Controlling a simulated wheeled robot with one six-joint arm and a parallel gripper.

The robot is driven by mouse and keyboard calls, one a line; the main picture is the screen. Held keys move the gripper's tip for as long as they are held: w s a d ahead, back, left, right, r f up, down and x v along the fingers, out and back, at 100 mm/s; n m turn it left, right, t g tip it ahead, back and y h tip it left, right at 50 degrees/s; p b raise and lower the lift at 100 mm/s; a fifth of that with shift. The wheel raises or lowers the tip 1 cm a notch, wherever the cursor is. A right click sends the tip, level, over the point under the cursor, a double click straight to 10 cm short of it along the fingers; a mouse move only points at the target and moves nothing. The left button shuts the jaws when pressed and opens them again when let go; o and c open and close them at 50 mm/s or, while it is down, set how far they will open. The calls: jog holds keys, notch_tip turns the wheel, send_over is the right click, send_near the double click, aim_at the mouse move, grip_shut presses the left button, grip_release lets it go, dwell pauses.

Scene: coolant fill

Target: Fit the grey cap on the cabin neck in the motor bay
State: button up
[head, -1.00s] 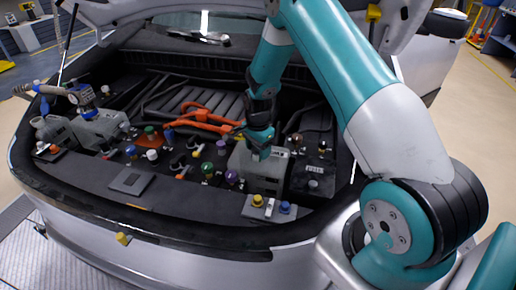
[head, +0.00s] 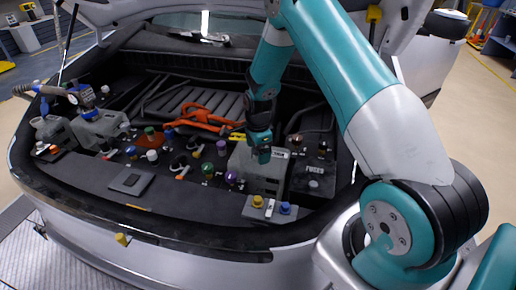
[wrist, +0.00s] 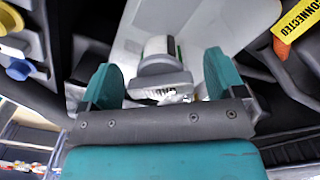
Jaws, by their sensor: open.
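A pale grey round cap (wrist: 160,66) sits between my fingers in the wrist view, with a small green mark beside it. A tag partly reading "CAB" lies right by it. My gripper (wrist: 160,78) is open, with one teal finger on each side of the cap and a visible gap at each. In the head view my gripper (head: 262,153) points down over the grey tank (head: 257,176) at the right of the motor bay. The cabin neck is hidden there by my gripper. How the cap sits on the neck cannot be made out.
A yellow cap (head: 257,201) and a blue cap (head: 285,208) stand on a ledge in front of the tank. The fuse box (head: 313,183) is close on the right. Several coloured caps and orange cables (head: 205,119) lie left. The raised hood is above.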

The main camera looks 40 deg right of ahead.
notch_tip(320, 180, up, 17)
jog(key=b, duration=0.3)
jog(key=shift+r, duration=0.2)
jog(key=s+a+r+n+y, duration=0.1)
jog(key=s+a+r+n, duration=0.45)
jog(key=a+n, duration=0.35)
jog(key=s+a+r+n+y, duration=0.1)
jog(key=s+a+n, duration=0.6)
jog(key=s+n, duration=0.2)
jog(key=s+a+r+n+y, duration=0.2)
jog(key=s+a+n, duration=0.5)
jog(key=s, duration=0.6)
jog(key=shift+s+a+n, duration=0.2)
jog(key=shift+a+n, duration=0.2)
jog(key=shift+n, duration=0.8)
